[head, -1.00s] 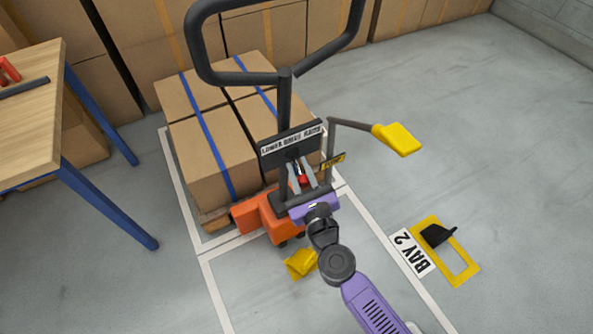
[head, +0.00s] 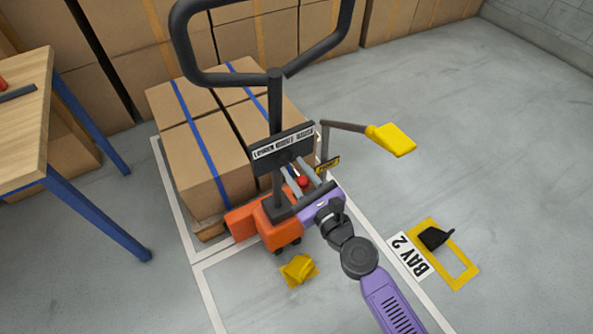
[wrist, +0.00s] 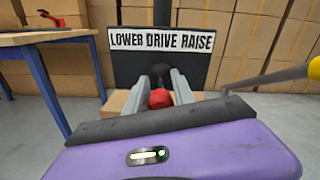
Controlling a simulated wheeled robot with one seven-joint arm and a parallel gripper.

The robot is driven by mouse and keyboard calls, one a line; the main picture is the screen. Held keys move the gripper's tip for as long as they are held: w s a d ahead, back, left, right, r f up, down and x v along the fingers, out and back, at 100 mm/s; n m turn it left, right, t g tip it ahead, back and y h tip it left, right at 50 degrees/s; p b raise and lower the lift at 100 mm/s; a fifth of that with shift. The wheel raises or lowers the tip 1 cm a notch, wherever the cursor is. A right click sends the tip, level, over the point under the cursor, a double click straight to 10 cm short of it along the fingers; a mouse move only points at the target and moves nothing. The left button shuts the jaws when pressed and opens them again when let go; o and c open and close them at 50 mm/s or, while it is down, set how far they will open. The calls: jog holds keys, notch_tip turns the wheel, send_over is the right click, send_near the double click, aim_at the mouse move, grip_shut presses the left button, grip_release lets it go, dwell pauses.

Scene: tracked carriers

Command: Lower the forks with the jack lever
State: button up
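The jack lever ends in a red knob (head: 302,181) below a dark panel (head: 283,146) at the pallet jack's handle. My gripper (head: 301,172) reaches in from the lower right, with its grey fingers on either side of the knob. In the wrist view the red knob (wrist: 161,98) sits between the fingers (wrist: 161,80), below the panel's label reading LOWER DRIVE RAISE (wrist: 161,40). The knob seems to fill the gap, but whether the fingers press on it is unclear. The orange jack body (head: 272,222) stands before the loaded pallet; its forks are hidden.
Strapped cartons (head: 205,150) sit on the pallet (head: 211,229). A wooden table (head: 22,120) with blue legs stands left. A yellow paddle on a grey arm (head: 391,140) sticks out right of the panel. A yellow block (head: 299,268) and a yellow frame (head: 457,262) are on the floor.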

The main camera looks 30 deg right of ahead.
aim_at(306, 186)
jog(key=shift+o, duration=0.9)
jog(key=s+b, duration=0.2)
jog(key=s, duration=0.4)
jog(key=shift+s+f, duration=0.15)
jog(key=shift+s, duration=0.75)
